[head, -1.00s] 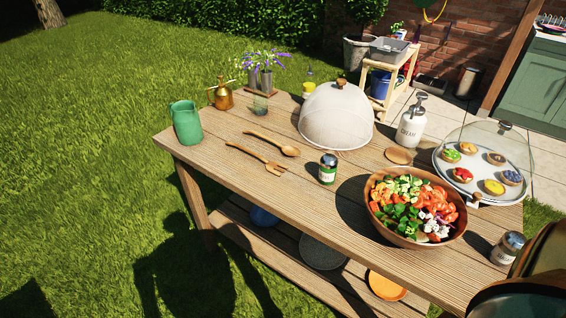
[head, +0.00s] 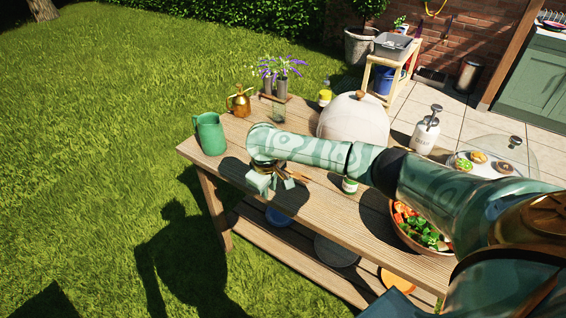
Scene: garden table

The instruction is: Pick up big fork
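The big wooden fork lies on the table and is mostly hidden under my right arm and gripper. Only a short wooden piece (head: 301,178), seemingly its tined end, shows beside the fingers. My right gripper (head: 274,182) points down at the fork, close above the tabletop. Its two pale green fingers are apart, and I see nothing held between them. The wooden spoon that lay beside the fork is hidden behind my arm. My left gripper is not in view.
The wooden table (head: 330,213) also bears a green jug (head: 210,134), a brass mister (head: 239,102), a mesh dome (head: 354,122), a small jar (head: 350,185), a white pump bottle (head: 426,133) and a salad bowl (head: 412,236). My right arm crosses above the table's right half.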

